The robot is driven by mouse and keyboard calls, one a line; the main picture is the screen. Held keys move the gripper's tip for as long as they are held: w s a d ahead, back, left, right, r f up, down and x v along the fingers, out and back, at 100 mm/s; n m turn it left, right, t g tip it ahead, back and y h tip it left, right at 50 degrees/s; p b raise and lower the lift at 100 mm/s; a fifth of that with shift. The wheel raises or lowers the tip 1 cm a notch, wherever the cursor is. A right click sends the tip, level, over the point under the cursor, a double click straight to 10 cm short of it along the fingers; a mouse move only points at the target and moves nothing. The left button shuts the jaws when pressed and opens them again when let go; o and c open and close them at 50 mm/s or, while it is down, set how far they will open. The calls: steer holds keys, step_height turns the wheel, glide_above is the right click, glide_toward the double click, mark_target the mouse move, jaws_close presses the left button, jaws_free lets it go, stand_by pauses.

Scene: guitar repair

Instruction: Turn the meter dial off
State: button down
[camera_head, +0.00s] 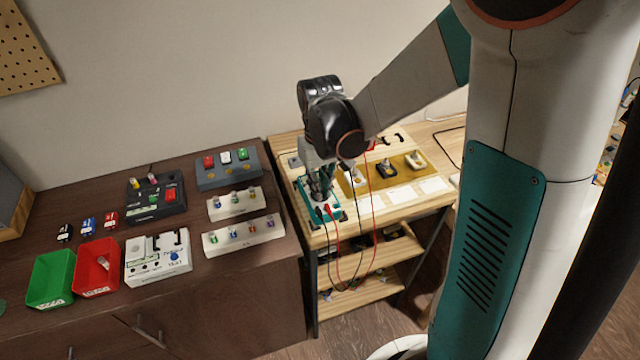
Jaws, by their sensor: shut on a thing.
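The meter (335,214) is a teal-edged device lying on the light wooden bench, with red and black leads running from its front end. My gripper (321,196) points down onto the meter and is shut on its dial. The dial itself is hidden behind the fingers, so its setting cannot be read.
A yellow-brown mat (365,184) with several small parts lies right of the meter. A red cable (372,205) hangs over the bench front. The dark cabinet (215,285) at left holds a green bin (50,279), a red bin (97,268), a white tester (158,260) and pickup racks.

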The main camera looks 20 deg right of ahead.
steer(key=shift+m, duration=0.5)
steer(key=c, duration=1.7)
jaws_free()
step_height(320, 180, up, 12)
